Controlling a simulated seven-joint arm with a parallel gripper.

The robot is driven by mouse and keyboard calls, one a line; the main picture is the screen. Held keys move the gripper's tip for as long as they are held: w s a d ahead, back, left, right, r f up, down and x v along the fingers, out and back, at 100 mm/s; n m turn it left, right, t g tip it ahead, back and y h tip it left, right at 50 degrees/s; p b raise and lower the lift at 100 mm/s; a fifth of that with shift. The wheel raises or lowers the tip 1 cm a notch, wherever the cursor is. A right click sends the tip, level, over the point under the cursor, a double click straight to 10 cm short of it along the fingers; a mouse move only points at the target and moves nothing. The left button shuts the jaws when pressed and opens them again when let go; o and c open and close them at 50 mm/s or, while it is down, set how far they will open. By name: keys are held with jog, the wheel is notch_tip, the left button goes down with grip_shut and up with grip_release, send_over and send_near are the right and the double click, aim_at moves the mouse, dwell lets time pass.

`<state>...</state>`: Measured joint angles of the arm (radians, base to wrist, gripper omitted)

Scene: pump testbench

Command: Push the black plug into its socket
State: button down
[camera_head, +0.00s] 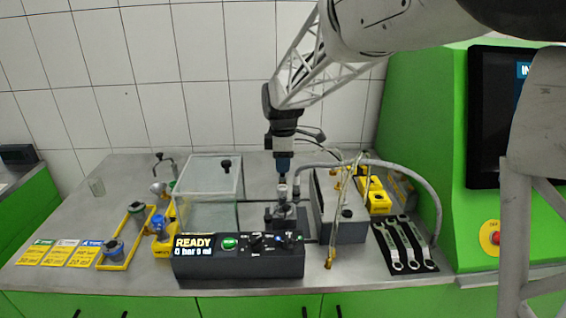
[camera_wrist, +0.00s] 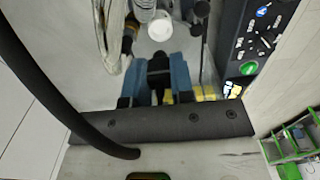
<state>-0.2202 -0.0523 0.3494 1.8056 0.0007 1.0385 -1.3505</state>
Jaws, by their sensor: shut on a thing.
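My gripper (camera_head: 283,172) points down over the middle of the bench, right above a metal pump fitting (camera_head: 282,192) on a dark base. In the wrist view its two blue fingers (camera_wrist: 160,85) are shut on a black piece, the black plug (camera_wrist: 158,68). The plug is mostly hidden by the fingers in the head view. A pale round end (camera_wrist: 160,27) of a metal part lies just beyond the plug in the wrist view. I cannot make out the socket clearly, nor whether the plug touches it.
A control box (camera_head: 238,262) reading READY stands in front, with a clear cover (camera_head: 208,205) behind it. A grey box (camera_head: 345,222) and a curved grey hose (camera_head: 425,185) are close on the right. Wrenches (camera_head: 405,245) lie further right. Yellow trays (camera_head: 115,262) are left.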

aim_at(283, 179)
jog(key=shift+f, duration=0.15)
jog(key=shift+f, duration=1.9)
jog(key=shift+f, duration=0.9)
dwell(1.5)
jog(key=c, duration=0.9)
grip_release()
jog(key=shift+r, duration=0.1)
jog(key=shift+r, duration=3.45)
